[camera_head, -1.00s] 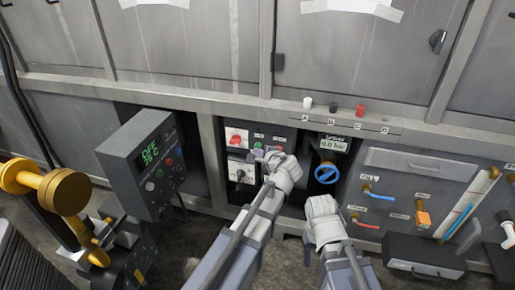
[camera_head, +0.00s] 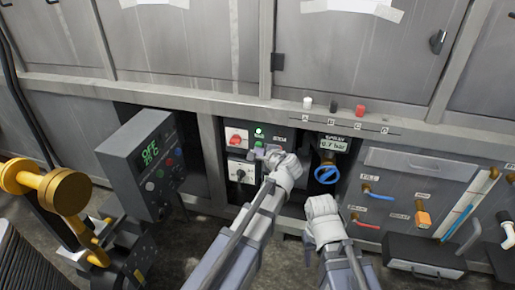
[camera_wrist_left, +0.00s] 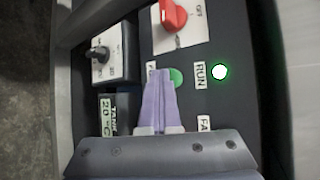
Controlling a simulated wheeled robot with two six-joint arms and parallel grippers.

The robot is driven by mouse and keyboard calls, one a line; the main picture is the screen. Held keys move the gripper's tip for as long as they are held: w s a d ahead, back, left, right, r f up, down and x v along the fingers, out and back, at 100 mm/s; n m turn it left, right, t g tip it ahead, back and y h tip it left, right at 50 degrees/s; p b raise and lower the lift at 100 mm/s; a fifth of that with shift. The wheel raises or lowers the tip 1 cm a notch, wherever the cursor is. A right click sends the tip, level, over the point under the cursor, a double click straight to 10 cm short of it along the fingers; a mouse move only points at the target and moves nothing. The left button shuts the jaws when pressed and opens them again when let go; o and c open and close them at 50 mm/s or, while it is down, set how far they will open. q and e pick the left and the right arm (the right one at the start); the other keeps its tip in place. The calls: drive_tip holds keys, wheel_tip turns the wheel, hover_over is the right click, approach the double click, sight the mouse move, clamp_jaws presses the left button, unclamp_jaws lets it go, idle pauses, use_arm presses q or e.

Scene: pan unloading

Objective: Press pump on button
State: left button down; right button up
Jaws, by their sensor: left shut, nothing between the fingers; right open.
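The pump panel (camera_head: 275,138) sits in a recess of the grey metal wall. Its green pump-on button (camera_wrist_left: 177,77) shows beside the purple fingertips in the left wrist view. My left gripper (camera_head: 260,149) is shut and empty, its fingertips (camera_wrist_left: 163,80) over part of the button. Whether they touch it I cannot tell. The RUN light (camera_wrist_left: 220,72) glows green and also shows in the head view (camera_head: 259,131). The spray display (camera_head: 333,144) reads about 5.7 bar. My right gripper (camera_head: 321,205) is open below the blue valve, its fingers hard to make out.
A red switch (camera_wrist_left: 173,15) and a black knob (camera_wrist_left: 98,53) are close to the left fingers. A blue valve wheel (camera_head: 326,174) is right of the panel. A control box (camera_head: 145,160) juts out at left. A drawer box (camera_head: 425,256) juts out at lower right.

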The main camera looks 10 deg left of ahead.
use_arm(q)
drive_tip(key=shift+s, duration=0.95)
drive_tip(key=s, duration=0.5)
drive_tip(key=shift+a, duration=0.1)
idle(0.6)
